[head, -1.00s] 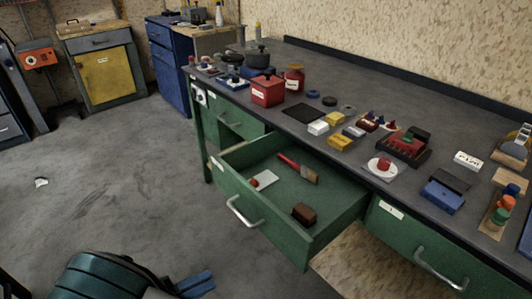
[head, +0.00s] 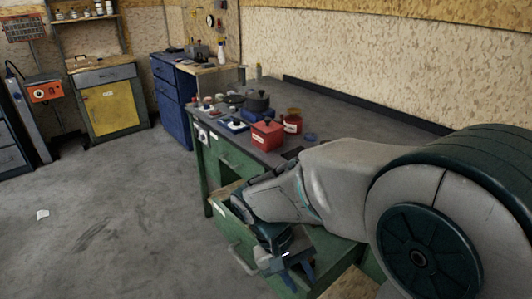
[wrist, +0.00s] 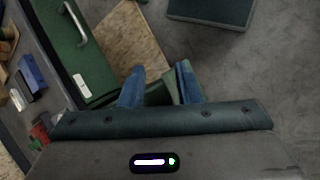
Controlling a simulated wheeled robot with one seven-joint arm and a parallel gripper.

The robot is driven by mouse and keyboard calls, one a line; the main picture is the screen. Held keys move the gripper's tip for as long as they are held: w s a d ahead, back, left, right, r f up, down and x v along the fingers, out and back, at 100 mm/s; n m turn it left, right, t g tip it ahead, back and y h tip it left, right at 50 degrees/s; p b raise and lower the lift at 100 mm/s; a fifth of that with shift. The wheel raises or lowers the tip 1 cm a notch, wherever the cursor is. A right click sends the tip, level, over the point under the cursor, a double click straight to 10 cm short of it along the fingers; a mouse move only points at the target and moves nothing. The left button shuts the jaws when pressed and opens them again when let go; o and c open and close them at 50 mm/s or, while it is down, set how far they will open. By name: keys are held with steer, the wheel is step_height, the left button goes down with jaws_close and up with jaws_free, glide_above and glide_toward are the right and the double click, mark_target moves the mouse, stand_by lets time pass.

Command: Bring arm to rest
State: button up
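My arm reaches across the right half of the head view. My gripper (head: 285,268), with blue fingers, hangs low in front of the open green drawer (head: 228,210). In the wrist view my gripper (wrist: 160,72) shows its two fingers standing apart, with no object seen held between them. The arm hides much of the drawer, its contents and the right part of the bench top.
A blue cabinet (head: 172,88) and a yellow-doored cabinet (head: 108,100) stand behind. The floor (head: 110,205) at left is mostly clear.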

steer(key=s+d+r+m+t+y+p, duration=0.2)
steer(key=s+d+r+t+y+p, duration=0.1)
steer(key=d+r, duration=0.5)
steer(key=shift+r+t+y+p, duration=0.45)
steer(key=shift+r+t+y, duration=0.45)
steer(key=shift+t+y, duration=0.15)
